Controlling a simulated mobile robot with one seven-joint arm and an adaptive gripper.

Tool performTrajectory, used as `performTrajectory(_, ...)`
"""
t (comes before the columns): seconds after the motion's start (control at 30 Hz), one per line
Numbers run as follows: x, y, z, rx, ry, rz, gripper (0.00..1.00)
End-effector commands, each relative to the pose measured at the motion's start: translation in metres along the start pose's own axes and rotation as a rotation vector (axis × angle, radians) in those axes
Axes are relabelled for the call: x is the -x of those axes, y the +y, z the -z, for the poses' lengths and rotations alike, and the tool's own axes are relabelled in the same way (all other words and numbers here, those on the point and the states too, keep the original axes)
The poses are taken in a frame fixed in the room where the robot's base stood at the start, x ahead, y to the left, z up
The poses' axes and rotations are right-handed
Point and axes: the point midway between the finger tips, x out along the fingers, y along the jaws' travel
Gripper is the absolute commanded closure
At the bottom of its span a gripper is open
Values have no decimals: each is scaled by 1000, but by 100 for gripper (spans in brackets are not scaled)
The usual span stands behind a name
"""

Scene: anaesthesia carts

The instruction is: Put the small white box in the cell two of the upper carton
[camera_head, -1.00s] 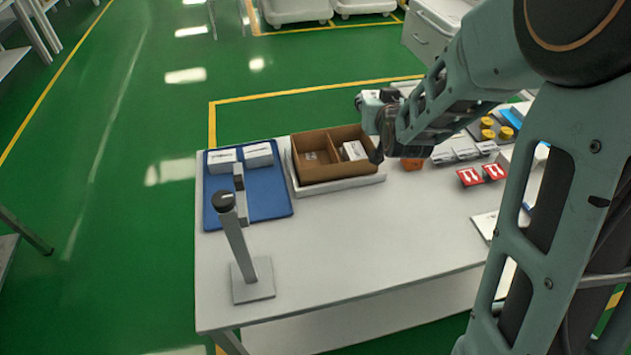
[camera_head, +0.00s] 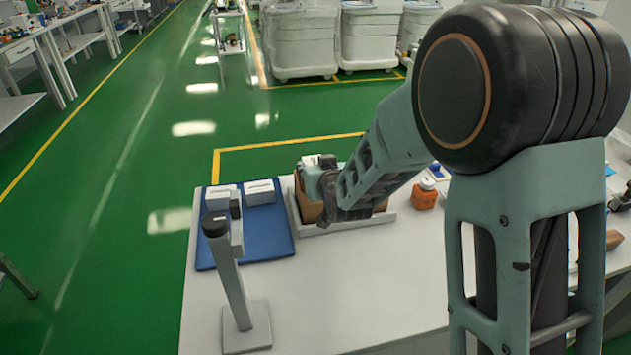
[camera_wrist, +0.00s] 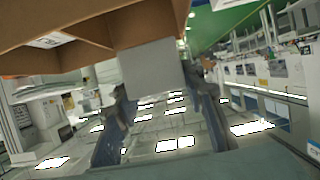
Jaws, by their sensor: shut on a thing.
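The brown carton (camera_head: 304,204) sits in a white tray on the table, mostly hidden behind my arm in the head view. Its walls also show at the top of the wrist view (camera_wrist: 155,20), with a white label in one cell. My gripper (camera_head: 325,208) is over the carton and hides its inside. In the wrist view my gripper (camera_wrist: 162,112) is shut on the small white box (camera_wrist: 152,72), which looks pale grey between the fingers, close to the carton walls. I cannot tell whether the box is inside a cell or above it.
A blue mat (camera_head: 262,248) with two white boxes (camera_head: 259,192) lies left of the carton. A grey post with a black top (camera_head: 232,275) stands in front. An orange item (camera_head: 424,196) is to the right.

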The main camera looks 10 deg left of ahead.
Motion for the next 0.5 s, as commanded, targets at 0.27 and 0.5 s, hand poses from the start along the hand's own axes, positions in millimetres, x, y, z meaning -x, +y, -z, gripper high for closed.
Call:
performTrajectory(0.27, -13, 0, -33, 0, -3, 0, 90)
performTrajectory(0.5, -13, 0, -32, 0, 1, 0, 90)
